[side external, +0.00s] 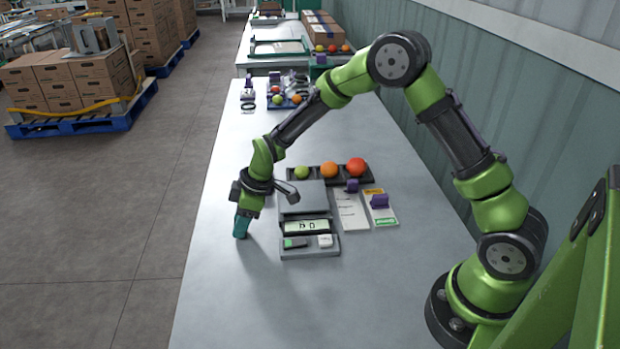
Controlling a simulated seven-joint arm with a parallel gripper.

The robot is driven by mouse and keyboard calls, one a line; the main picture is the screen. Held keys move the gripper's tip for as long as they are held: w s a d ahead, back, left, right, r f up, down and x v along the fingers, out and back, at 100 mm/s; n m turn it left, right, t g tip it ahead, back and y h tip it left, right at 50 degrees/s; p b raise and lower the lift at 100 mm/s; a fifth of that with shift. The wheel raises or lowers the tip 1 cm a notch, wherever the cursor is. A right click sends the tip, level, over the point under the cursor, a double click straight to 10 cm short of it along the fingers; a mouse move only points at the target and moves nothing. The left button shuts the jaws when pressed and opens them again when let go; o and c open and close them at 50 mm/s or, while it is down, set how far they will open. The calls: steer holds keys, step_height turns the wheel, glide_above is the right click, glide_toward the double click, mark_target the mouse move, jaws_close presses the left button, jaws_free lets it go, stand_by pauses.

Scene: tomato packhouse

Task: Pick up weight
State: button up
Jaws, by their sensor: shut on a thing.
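My gripper (241,226) is at the left part of the near table, left of the scale, pointing down with its teal fingers close to the tabletop. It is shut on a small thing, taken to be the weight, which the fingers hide. I cannot tell whether that thing touches the table. The grey scale (302,197) stands just to the right, its flat plate empty and its lit display (306,227) facing the front. The digits are too small to read surely.
Behind the scale a dark tray (317,180) holds a green, an orange and a red tomato. The front of the table (290,310) is clear. The table's left edge is close to my gripper.

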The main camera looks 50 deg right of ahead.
steer(key=shift+c, duration=1)
steer(key=shift+r, duration=0.2)
